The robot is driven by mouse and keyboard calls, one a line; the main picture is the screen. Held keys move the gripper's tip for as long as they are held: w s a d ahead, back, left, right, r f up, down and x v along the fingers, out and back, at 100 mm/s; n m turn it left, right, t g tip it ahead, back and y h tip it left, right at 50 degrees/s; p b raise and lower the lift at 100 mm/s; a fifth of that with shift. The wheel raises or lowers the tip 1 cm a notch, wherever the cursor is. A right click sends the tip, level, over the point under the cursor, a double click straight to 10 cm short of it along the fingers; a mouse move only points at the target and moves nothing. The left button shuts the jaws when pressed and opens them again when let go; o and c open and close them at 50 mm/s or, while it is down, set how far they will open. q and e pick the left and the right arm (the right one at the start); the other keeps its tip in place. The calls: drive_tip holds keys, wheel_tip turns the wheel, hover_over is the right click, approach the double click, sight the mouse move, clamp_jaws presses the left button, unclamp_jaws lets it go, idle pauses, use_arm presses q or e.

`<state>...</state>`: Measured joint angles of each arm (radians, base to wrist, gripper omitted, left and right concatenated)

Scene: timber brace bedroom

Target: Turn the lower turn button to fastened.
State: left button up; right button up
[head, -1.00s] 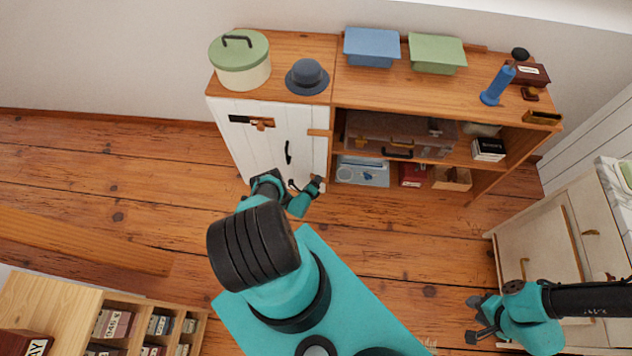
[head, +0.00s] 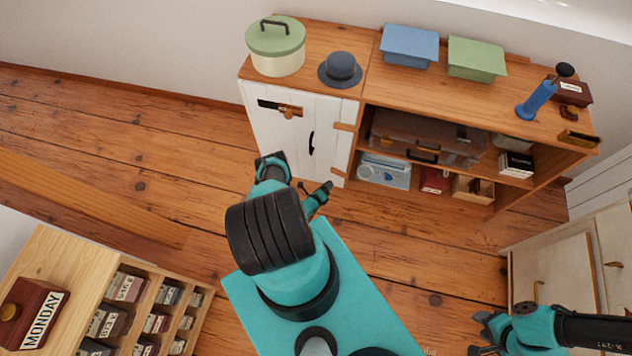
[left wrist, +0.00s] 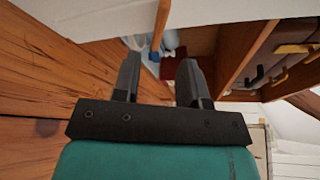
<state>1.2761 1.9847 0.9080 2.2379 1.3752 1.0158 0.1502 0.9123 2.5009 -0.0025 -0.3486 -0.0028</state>
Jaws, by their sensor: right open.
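The white cabinet door (head: 281,140) is shut in the head view. At its right edge sit an upper wooden turn button (head: 345,126), lying across the edge, and a lower one (head: 338,171), which looks slanted. My left gripper (head: 314,189) is just below and left of the lower button, apart from it as far as I can tell. The left wrist view shows its two dark fingers (left wrist: 160,82) apart with nothing between them; a narrow wooden piece (left wrist: 161,24) lies beyond, possibly the lower button. My right gripper (head: 482,335) is open and empty at the lower right, far from the cabinet.
The open shelves hold a brown suitcase (head: 450,140), a blue radio (head: 384,171) and a red box (head: 434,181). A lidded pot (head: 276,45) and a hat (head: 341,68) stand on top. A pigeonhole unit (head: 100,276) is at lower left. The floor before the cabinet is clear.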

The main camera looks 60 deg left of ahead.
use_arm(q)
drive_tip(key=v, duration=0.9)
drive_tip(key=shift+c, duration=0.3)
